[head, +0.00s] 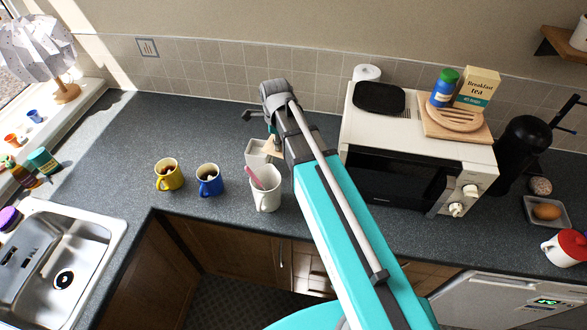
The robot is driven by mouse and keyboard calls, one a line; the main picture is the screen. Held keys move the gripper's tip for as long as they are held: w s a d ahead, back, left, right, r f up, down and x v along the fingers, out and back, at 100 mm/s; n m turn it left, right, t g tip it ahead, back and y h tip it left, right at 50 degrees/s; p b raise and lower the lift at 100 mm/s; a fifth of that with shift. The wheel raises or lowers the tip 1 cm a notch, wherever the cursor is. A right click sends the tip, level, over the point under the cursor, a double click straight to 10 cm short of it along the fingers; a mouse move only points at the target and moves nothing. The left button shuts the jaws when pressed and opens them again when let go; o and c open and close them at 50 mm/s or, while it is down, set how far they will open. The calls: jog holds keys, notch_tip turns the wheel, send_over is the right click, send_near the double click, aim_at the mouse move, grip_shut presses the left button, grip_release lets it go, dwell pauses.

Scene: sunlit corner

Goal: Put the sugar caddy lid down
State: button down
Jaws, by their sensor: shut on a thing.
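A pale, square-sided caddy (254,158) stands on the counter behind the white mug, partly covered by my arm. A small tan, wood-coloured piece, which looks like the sugar caddy lid (269,146), shows at the caddy's upper right, beside my wrist. My gripper (276,141) is shut on the lid, its fingers largely hidden by my arm. I cannot tell whether the lid touches the caddy.
A white mug (265,193) with a pink handle sticking out, a blue mug (209,184) and a yellow mug (168,179) stand in front. A white microwave (423,150) is close on the right. The counter (190,126) at the back left is clear.

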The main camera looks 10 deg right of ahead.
jog(key=w+d+f+m+b, duration=0.2)
jog(key=w+d+f+b, duration=0.4)
jog(key=w+f, duration=0.1)
jog(key=shift+w+d+f, duration=0.15)
jog(key=shift+d, duration=0.15)
jog(key=shift+f, duration=0.1)
notch_tip(320, 180, down, 6)
jog(key=b, duration=0.6)
dwell(0.4)
jog(key=shift+f+b, duration=1.95)
jog(key=shift+b, duration=0.15)
jog(key=shift+f, duration=0.2)
jog(key=shift+c, duration=1.9)
grip_release()
jog(key=shift+r, duration=0.1)
